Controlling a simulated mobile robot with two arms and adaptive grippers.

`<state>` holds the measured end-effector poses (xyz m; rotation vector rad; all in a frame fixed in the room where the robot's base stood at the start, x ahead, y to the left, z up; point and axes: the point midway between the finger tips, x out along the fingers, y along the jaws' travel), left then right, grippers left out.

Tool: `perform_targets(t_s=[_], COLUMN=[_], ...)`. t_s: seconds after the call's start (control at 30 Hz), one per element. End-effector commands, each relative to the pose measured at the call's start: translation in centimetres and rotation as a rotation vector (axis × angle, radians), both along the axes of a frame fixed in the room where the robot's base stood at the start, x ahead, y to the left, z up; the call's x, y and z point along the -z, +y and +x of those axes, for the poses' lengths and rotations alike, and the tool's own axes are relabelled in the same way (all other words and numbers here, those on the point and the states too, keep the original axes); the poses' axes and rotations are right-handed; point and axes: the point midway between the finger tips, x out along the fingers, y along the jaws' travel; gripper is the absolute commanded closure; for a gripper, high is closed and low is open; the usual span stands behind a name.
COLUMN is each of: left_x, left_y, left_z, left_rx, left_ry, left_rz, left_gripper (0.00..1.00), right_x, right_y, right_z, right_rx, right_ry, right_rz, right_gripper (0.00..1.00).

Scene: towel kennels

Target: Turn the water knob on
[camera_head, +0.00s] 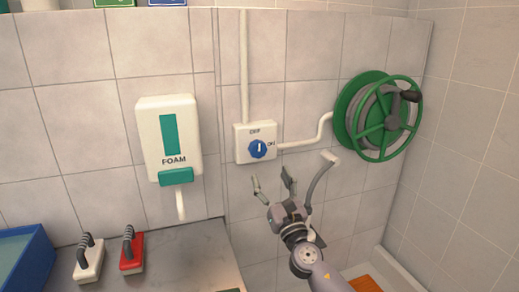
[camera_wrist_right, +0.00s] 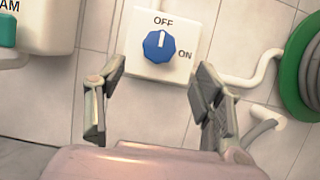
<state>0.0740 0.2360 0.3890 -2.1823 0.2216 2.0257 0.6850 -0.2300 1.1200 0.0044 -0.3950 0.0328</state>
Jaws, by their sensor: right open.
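The water knob (camera_head: 257,149) is a round blue dial with a white pointer on a white wall box (camera_head: 241,146). In the right wrist view the knob (camera_wrist_right: 159,46) has its pointer up towards OFF, with ON at its right. My right gripper (camera_head: 273,183) is open and empty, below the box and apart from it. In the right wrist view its two fingers (camera_wrist_right: 150,88) stand spread, with the knob above and between them. My left gripper is not in view.
A green hose reel (camera_head: 352,118) is on the wall at right, its hose end (camera_head: 328,158) hanging near my right gripper. A foam dispenser (camera_head: 152,110) is at left. White (camera_head: 87,264) and red (camera_head: 131,258) brushes lie on the counter (camera_head: 190,270).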

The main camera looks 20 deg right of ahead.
Motion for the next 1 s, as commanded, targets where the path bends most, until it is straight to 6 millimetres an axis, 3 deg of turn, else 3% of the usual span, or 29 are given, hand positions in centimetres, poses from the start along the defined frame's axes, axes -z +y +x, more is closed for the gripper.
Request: perform_targets(t_s=[0.3,0.5,0.93,1.0], left_x=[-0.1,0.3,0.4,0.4], left_y=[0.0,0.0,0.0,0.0], left_z=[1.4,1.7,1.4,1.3], left_rx=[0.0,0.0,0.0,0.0], left_ry=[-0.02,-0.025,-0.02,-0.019], left_rz=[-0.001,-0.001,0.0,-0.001], left_gripper=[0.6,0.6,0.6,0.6], right_x=[-2.6,-3.6,-4.0,-4.0], right_y=[0.3,0.3,0.4,0.4], right_z=[6.4,9.0,10.0,10.0], right_rx=[0.0,-0.001,-0.002,-0.002], right_ry=[-0.001,0.0,0.002,0.002], right_rz=[0.002,0.002,0.002,0.002], right_gripper=[0.38,0.38,0.38,0.42])
